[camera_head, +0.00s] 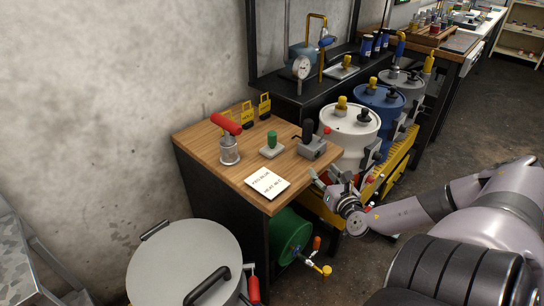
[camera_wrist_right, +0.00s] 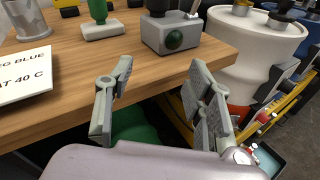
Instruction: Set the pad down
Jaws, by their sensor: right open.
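A white pad (camera_head: 267,184) with dark lettering, seemingly "KEG BLUE" and "HEAT 40 C", lies flat on the wooden tabletop (camera_head: 222,166) near its front edge. Its right part also shows at the left of the wrist view (camera_wrist_right: 22,78). My right gripper (camera_head: 334,188) is open and empty, just off the tabletop's right front edge, to the right of the pad and apart from it. Its two spread fingers (camera_wrist_right: 160,80) show in the wrist view with nothing between them. My left gripper is not in view.
A grey box with a green button (camera_head: 313,148), a green-knobbed block (camera_head: 271,146) and a red-handled metal cup (camera_head: 229,150) stand behind the pad. White (camera_head: 349,137), blue (camera_head: 379,104) and grey drums stand right of the table. A lidded drum (camera_head: 184,265) is at front left.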

